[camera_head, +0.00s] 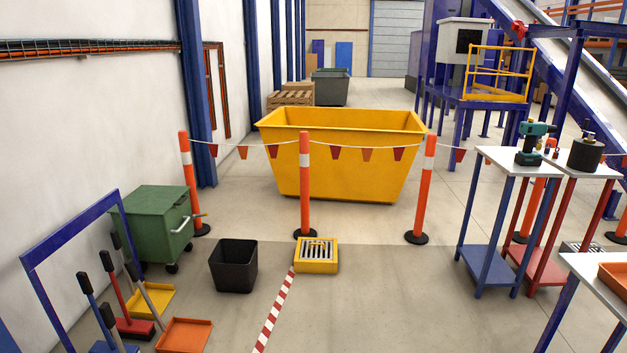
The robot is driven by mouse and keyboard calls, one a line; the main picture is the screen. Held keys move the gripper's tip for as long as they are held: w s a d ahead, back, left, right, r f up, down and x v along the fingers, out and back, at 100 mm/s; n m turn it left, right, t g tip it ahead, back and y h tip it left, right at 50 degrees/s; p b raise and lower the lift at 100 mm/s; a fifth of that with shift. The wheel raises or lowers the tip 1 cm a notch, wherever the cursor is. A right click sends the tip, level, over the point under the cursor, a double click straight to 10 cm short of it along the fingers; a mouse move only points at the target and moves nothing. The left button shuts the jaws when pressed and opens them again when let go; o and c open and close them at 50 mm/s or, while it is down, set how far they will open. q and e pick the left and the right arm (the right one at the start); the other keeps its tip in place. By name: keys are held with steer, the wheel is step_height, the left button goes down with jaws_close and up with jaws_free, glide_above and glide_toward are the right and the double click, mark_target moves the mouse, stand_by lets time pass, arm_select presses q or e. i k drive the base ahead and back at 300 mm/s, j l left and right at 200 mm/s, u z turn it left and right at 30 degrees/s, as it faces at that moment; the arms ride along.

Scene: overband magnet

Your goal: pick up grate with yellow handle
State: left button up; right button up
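A grey slatted grate (317,250) sits in a low yellow square frame (317,267) on the floor near the middle of the view. A small light-coloured piece shows on top of its slats; at this size I cannot tell whether it is a yellow handle. A second dark slatted grate (578,247) lies on the floor at the right, partly hidden by table legs. I cannot see a handle on it. Neither of my grippers shows in this view.
A black bin (233,266) stands left of the yellow frame. Orange posts (305,195) with a flag line stand behind, before a yellow skip (340,160). A green cart (153,225) and brooms are left; tables (487,165) are right.

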mark_target(317, 247)
steer(key=i, duration=3.05)
steer(key=i+l+u, duration=0.1)
steer(key=i, duration=1.4)
